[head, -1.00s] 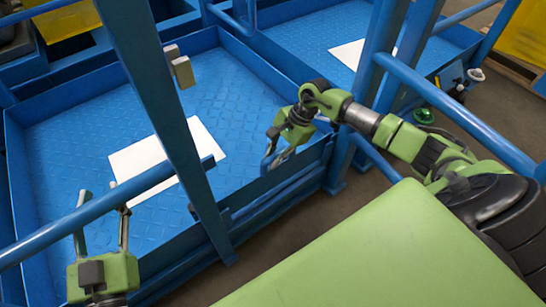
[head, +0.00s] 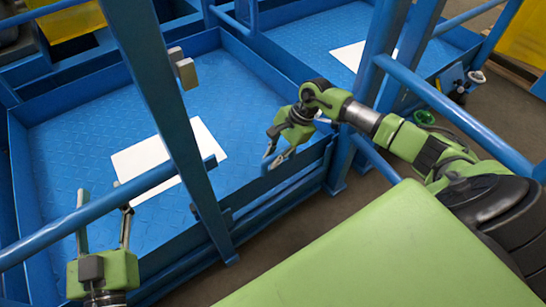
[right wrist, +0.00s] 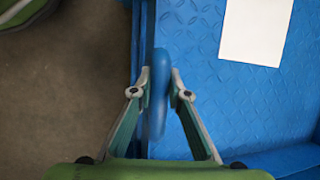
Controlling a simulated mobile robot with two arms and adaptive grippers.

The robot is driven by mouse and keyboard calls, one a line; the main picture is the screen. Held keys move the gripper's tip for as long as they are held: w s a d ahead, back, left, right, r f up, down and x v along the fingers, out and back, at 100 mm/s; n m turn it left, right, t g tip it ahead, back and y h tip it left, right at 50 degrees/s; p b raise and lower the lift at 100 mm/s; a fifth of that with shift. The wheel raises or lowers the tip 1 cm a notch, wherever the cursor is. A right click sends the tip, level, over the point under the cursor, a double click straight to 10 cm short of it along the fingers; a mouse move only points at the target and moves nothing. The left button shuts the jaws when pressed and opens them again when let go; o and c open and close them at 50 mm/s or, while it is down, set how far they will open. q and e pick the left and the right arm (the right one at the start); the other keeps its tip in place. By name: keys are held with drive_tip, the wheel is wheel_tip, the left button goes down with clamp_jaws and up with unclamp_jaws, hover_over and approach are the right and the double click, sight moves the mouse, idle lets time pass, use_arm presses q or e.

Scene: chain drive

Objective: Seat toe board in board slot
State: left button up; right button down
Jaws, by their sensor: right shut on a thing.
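My right gripper (head: 277,152) is at the front right wall of the near blue tray (head: 85,115). In the right wrist view its fingers are closed on a narrow blue piece with a rounded end (right wrist: 160,75), beside the tray's edge. This piece looks like part of the toe board, but I cannot tell its full outline. The board slot cannot be made out; it may be hidden by the gripper, the wall or the post. My left gripper (head: 104,202) is open, its fingers apart and pointing up near a blue rail (head: 160,182), with nothing seen held.
A blue post (head: 165,110) crosses in front of the near tray. A white sheet (head: 150,160) lies on its floor. A second tray with another white sheet (head: 350,55) is behind. Blue posts and a rail (head: 450,110) stand around my right arm.

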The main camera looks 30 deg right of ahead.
use_arm(q)
drive_tip(key=shift+a+r, duration=0.15)
drive_tip(key=shift+r, duration=1.1)
use_arm(e)
drive_tip(key=shift+w+r, duration=0.15)
drive_tip(key=shift+r, duration=0.6)
use_arm(q)
drive_tip(key=shift+f+g+y+p, duration=0.3)
drive_tip(key=shift+f+g+p, duration=0.1)
drive_tip(key=shift+f+p, duration=0.1)
use_arm(e)
drive_tip(key=shift+r, duration=0.45)
use_arm(q)
drive_tip(key=shift+s+a+f+g+p, duration=0.2)
drive_tip(key=shift+f+g+p, duration=0.15)
drive_tip(key=shift+g, duration=0.25)
use_arm(e)
drive_tip(key=shift+r, duration=0.55)
use_arm(q)
drive_tip(key=shift+a+f+y, duration=0.2)
drive_tip(key=shift+y, duration=0.2)
use_arm(e)
drive_tip(key=shift+r, duration=0.25)
use_arm(q)
drive_tip(key=shift+s+a+f+n+g+p, duration=0.3)
drive_tip(key=shift+s+a+f+g+p, duration=0.15)
drive_tip(key=shift+g, duration=0.35)
use_arm(e)
drive_tip(key=shift+r, duration=0.65)
